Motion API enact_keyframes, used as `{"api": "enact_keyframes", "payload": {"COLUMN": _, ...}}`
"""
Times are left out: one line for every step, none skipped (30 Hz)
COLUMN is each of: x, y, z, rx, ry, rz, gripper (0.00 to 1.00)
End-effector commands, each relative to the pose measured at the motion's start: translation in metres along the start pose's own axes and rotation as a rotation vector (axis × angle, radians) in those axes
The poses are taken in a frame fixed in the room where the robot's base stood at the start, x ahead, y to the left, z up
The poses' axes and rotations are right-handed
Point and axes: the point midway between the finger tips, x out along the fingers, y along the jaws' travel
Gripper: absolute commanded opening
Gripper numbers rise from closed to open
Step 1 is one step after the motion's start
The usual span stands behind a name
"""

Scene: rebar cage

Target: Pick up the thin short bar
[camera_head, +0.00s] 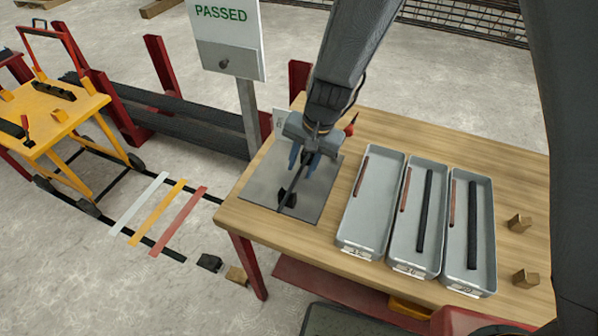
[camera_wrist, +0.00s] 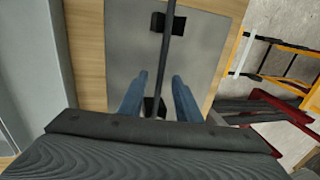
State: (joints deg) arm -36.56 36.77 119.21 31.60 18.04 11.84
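A thin dark bar (camera_head: 293,187) lies on black rests on a grey plate (camera_head: 262,183) at the table's left end. In the wrist view the bar (camera_wrist: 170,45) runs up the picture between my two blue fingers. My gripper (camera_head: 304,160) is over the plate, pointing down, with its fingers on either side of the bar. In the wrist view my gripper (camera_wrist: 159,88) is open, with gaps visible between the fingers and the bar. A black rest (camera_wrist: 167,22) shows at the bar's far end; another (camera_wrist: 154,106) shows between the fingers.
Three labelled grey trays (camera_head: 351,243) stand right of the plate, holding reddish-brown strips; the middle and right ones also hold dark bars (camera_head: 425,210). Two wooden blocks (camera_head: 520,223) lie at the table's right. A "PASSED" sign (camera_head: 228,55) stands behind. A yellow cart (camera_head: 40,105) is left.

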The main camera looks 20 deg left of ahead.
Motion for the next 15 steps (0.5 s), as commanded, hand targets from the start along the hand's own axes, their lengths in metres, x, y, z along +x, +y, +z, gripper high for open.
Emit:
{"api": "enact_keyframes", "payload": {"x": -0.0001, "y": 0.0, "z": 0.0, "rx": 0.0, "ry": 0.0, "rz": 0.0, "gripper": 0.31}}
{"api": "enact_keyframes", "payload": {"x": -0.0001, "y": 0.0001, "z": 0.0001, "rx": 0.0, "ry": 0.0, "rz": 0.0, "gripper": 0.29}}
{"api": "enact_keyframes", "payload": {"x": -0.0001, "y": 0.0001, "z": 0.0001, "rx": 0.0, "ry": 0.0, "rz": 0.0, "gripper": 0.23}}
{"api": "enact_keyframes", "payload": {"x": -0.0001, "y": 0.0001, "z": 0.0001, "rx": 0.0, "ry": 0.0, "rz": 0.0, "gripper": 0.18}}
{"api": "enact_keyframes", "payload": {"x": -0.0001, "y": 0.0001, "z": 0.0001, "rx": 0.0, "ry": 0.0, "rz": 0.0, "gripper": 0.13}}
{"api": "enact_keyframes", "payload": {"x": -0.0001, "y": 0.0001, "z": 0.0001, "rx": 0.0, "ry": 0.0, "rz": 0.0, "gripper": 0.06}}
{"api": "enact_keyframes", "payload": {"x": -0.0001, "y": 0.0002, "z": 0.0002, "rx": 0.0, "ry": -0.001, "rz": 0.0, "gripper": 0.01}}
{"api": "enact_keyframes", "payload": {"x": -0.0001, "y": 0.0002, "z": 0.0002, "rx": 0.0, "ry": -0.001, "rz": 0.0, "gripper": 0.0}}
{"api": "enact_keyframes", "payload": {"x": -0.0002, "y": 0.0002, "z": 0.0002, "rx": 0.0, "ry": -0.001, "rz": 0.0, "gripper": 0.0}}
{"api": "enact_keyframes", "payload": {"x": -0.0002, "y": 0.0002, "z": 0.0002, "rx": 0.0, "ry": -0.001, "rz": 0.0, "gripper": 0.0}}
{"api": "enact_keyframes", "payload": {"x": -0.0002, "y": 0.0002, "z": 0.0002, "rx": 0.0, "ry": -0.001, "rz": 0.0, "gripper": 0.0}}
{"api": "enact_keyframes", "payload": {"x": -0.0004, "y": 0.0, "z": 0.0, "rx": 0.0, "ry": 0.0, "rz": 0.0, "gripper": 0.0}}
{"api": "enact_keyframes", "payload": {"x": -0.0003, "y": 0.0001, "z": 0.0, "rx": 0.0, "ry": 0.0, "rz": 0.0, "gripper": 0.0}}
{"api": "enact_keyframes", "payload": {"x": -0.0004, "y": 0.0001, "z": 0.0, "rx": 0.0, "ry": 0.0, "rz": 0.0, "gripper": 0.0}}
{"api": "enact_keyframes", "payload": {"x": -0.0004, "y": 0.0001, "z": 0.0, "rx": 0.0, "ry": 0.0, "rz": 0.0, "gripper": 0.0}}
